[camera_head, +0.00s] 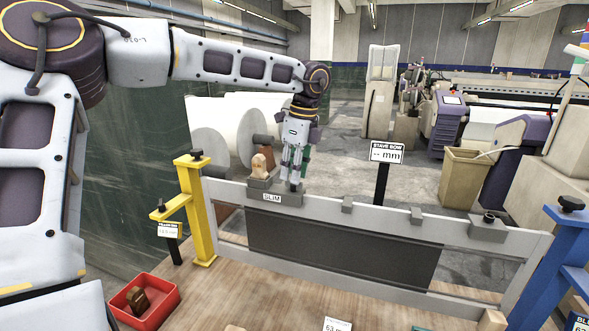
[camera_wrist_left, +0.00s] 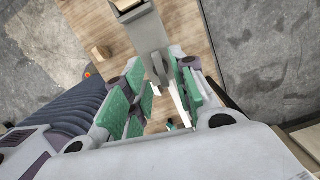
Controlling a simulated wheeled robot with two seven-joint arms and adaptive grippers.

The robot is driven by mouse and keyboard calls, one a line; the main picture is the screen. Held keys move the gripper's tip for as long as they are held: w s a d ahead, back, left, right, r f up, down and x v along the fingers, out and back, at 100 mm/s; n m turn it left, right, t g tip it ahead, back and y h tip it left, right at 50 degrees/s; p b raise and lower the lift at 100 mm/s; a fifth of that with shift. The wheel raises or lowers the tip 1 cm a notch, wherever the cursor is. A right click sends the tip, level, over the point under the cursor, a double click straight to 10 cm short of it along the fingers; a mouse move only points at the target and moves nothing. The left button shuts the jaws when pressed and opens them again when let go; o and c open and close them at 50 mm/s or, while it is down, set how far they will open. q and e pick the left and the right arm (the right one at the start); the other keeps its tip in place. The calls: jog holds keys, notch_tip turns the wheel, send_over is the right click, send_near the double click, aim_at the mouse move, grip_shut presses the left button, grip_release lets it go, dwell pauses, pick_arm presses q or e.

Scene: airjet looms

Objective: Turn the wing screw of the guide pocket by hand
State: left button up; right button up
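The grey guide pocket (camera_head: 275,195) with the SLIM label sits at the left end of the top rail of a grey frame. My left gripper (camera_head: 293,181) points down at the pocket's right part and hides it partly in the head view. In the left wrist view its green-padded fingers (camera_wrist_left: 162,76) stand apart. A small rounded grey piece (camera_wrist_left: 157,69), possibly the wing screw, shows at the edge of the grey pocket (camera_wrist_left: 146,35), between the fingertips. I cannot tell whether the fingers touch it. My right gripper is in no view.
A tan rounded piece (camera_head: 262,164) stands on the pocket's left part. A yellow post (camera_head: 195,210) and a blue post (camera_head: 562,255) flank the frame. A red bin (camera_head: 146,301) sits on the wooden table. A STAVE BOW sign (camera_head: 387,152) stands behind the rail.

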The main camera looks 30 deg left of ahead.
pick_arm(q)
jog(key=shift+f, duration=0.2)
dwell(0.4)
jog(key=shift+f+b, duration=0.7)
jog(key=shift+f, duration=0.1)
grip_shut()
jog(key=shift+o, duration=0.4)
grip_release()
jog(key=shift+m, duration=0.3)
